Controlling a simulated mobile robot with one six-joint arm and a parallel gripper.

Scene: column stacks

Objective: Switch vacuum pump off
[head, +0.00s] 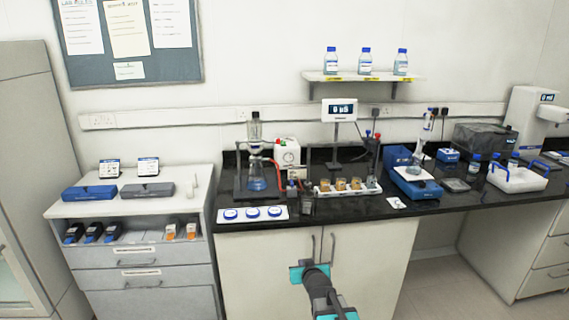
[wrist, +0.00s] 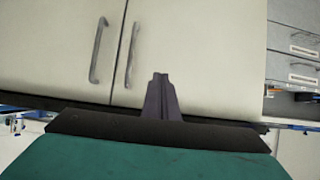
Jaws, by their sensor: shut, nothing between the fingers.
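The vacuum pump (head: 288,151) appears to be the white box with a dark round spot on its front, at the back of the black bench against the wall. A red hose (head: 273,163) runs between it and the glass flask (head: 257,178) to its left. Its switch is too small to make out. My gripper (head: 308,266) is in front of the cabinet doors, below the bench top and well apart from the pump. In the wrist view its dark fingers (wrist: 161,96) are shut together and empty, with the cabinet doors behind them. The pump is not in the wrist view.
A tray of amber vials (head: 347,190), a display on a stand (head: 340,110) and a blue-based balance or stirrer (head: 416,186) crowd the bench right of the pump. Three blue-lidded dishes (head: 253,213) lie at the front edge. Cabinet handles (wrist: 100,50) stick out near my gripper.

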